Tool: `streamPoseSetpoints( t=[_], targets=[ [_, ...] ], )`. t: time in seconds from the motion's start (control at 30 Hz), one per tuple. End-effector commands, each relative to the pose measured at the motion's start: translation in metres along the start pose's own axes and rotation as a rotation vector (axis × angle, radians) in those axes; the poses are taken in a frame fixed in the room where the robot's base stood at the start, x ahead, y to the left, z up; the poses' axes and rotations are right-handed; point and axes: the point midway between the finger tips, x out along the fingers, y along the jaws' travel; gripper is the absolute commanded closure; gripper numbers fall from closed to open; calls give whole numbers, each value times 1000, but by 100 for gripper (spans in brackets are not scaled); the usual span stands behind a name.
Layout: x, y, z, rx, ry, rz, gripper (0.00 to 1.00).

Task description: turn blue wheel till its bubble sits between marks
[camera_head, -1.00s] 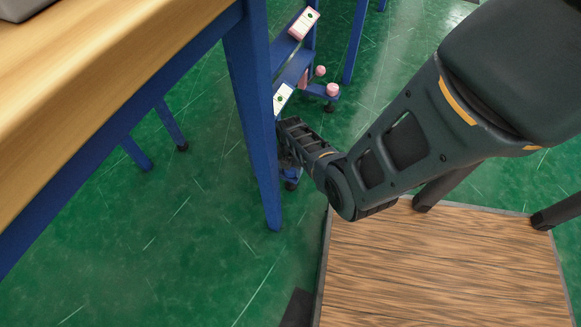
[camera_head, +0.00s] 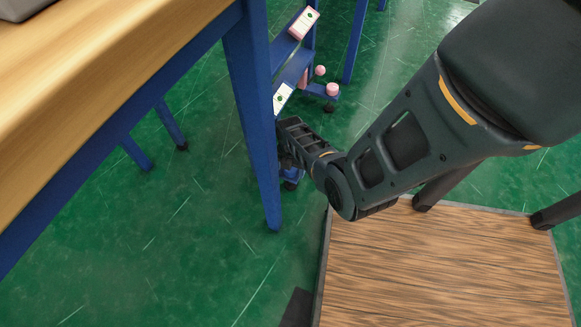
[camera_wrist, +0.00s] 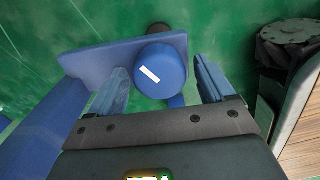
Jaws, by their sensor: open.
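The blue wheel (camera_wrist: 160,76), a round knob with a white stripe slanting across its face, sits on a blue plate (camera_wrist: 100,59) in the wrist view. My gripper (camera_wrist: 162,66) is open, with one finger on each side of the wheel; I see gaps and cannot tell if either finger touches it. In the head view my arm's end hides most of the wheel's area. A white panel with a small green bubble window (camera_head: 283,97) stands above it on the blue frame. The bubble's place against its marks is too small to tell.
A second, pink-edged panel (camera_head: 304,23) is higher on the frame, with pink knobs (camera_head: 332,90) below it. A blue table leg (camera_head: 254,120) stands close left of my gripper. A wooden tabletop (camera_head: 100,70) is at left; green floor is open below.

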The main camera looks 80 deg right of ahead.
Motion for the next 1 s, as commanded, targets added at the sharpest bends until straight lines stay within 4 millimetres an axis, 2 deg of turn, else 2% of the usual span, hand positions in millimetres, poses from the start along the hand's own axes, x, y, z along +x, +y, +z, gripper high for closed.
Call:
streamPoseSetpoints(
  t=[0.23, 0.5, 0.7, 1.0],
  targets=[
    [-8, 0, 0, 0, -1, 0, 18],
    [-52, 0, 0, 0, -1, 1, 18],
    [-74, 0, 0, 0, -1, 1, 18],
    [-78, 0, 0, 0, 0, 0, 18]
  ],
)
